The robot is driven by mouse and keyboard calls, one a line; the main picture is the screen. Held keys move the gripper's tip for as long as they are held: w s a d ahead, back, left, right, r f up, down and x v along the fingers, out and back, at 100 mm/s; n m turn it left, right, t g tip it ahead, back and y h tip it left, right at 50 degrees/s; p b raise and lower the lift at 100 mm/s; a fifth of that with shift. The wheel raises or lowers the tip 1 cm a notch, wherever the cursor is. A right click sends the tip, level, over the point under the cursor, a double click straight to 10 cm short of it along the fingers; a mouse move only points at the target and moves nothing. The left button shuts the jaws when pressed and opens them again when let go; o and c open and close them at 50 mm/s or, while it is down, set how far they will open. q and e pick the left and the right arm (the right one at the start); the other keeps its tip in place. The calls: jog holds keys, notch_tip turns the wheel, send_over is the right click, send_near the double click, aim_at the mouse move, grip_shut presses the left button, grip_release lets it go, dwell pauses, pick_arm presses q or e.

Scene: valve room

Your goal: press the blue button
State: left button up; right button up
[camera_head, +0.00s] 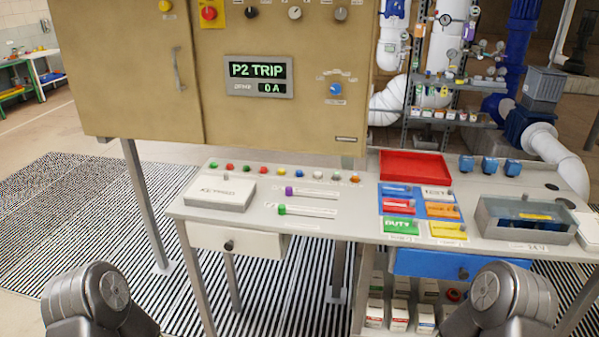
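A row of several small coloured buttons (281,173) runs along the back of the grey console desk (350,232). Only grey rounded parts of my two arms show at the bottom left and bottom right. Neither gripper is in view, and nothing of mine touches the desk top or the cabinet.
The display (259,77) reads "P2 TRIP" and "0 A". The desk holds a white box (220,194), a red tray (412,167), coloured label plates (400,226), a grey clear-topped case (525,218) and blue blocks (490,165). The desk's front middle is bare.

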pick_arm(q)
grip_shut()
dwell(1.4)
